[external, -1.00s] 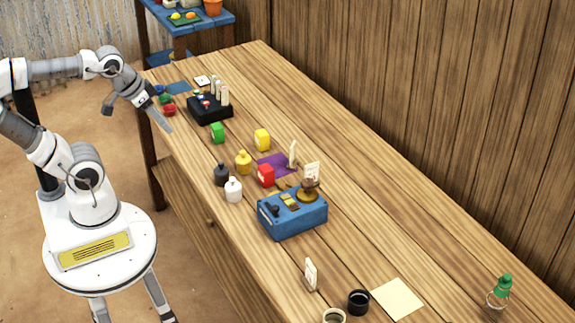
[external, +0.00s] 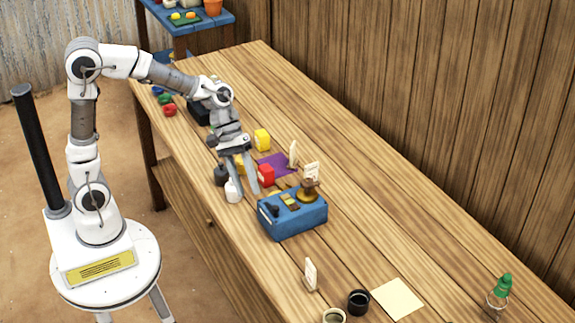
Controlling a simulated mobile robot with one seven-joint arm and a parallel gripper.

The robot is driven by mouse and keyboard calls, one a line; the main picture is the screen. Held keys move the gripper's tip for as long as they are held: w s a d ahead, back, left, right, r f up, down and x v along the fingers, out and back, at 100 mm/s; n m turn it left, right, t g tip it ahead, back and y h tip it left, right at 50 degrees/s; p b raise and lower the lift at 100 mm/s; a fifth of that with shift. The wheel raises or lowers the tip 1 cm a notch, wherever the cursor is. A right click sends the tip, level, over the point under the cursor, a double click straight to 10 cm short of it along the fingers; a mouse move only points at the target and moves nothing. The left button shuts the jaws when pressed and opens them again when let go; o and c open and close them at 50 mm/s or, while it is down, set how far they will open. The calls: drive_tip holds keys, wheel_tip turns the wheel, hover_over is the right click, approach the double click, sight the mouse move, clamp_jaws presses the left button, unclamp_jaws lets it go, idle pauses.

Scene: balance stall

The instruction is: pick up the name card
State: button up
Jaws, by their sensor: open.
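The arm and fingers partly hide the yellow bottle, the white bottle and the black tray.
The blue box (external: 293,222) carries small dark items and a brass piece. The red block (external: 266,175), white bottle (external: 232,193), dark bottle (external: 220,175) and yellow block (external: 262,139) crowd the gripper. Two cups and a pale sheet (external: 397,298) lie nearer; the table's right side is largely clear.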

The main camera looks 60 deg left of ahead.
sight(314, 275)
drive_tip(key=w+d+f+n+h+b, duration=0.1)
drive_tip(key=w+d+f+n+h, duration=0.1)
drive_tip(key=d+f, duration=0.3)
drive_tip(key=w+d+f+n+g+h+b, duration=0.1)
drive_tip(key=w+d+f+n+h+b, duration=0.1)
drive_tip(key=w+d+f+n, duration=0.2)
drive_tip(key=w+d+f+n+h+b, duration=0.2)
drive_tip(key=w+d+f+n+h, duration=0.1)
drive_tip(key=f, duration=0.4)
drive_tip(key=shift+w+d+f+n+g, duration=0.1)
drive_tip(key=shift+w+d+n+g, duration=0.2)
drive_tip(key=shift+d, duration=0.4)
drive_tip(key=shift+w+d+f+n+g, duration=0.1)
drive_tip(key=shift+w+d, duration=0.3)
drive_tip(key=shift+d, duration=0.25)
drive_tip(key=shift+f+b, duration=0.65)
drive_tip(key=shift+f, duration=1.65)
wheel_tip(314, 275, down, 3)
drive_tip(key=shift+r+b, duration=0.1)
drive_tip(key=shift+b, duration=0.2)
drive_tip(key=x, duration=0.2)
drive_tip(key=shift+d+r, duration=0.1)
drive_tip(key=shift+d, duration=0.4)
clamp_jaws()
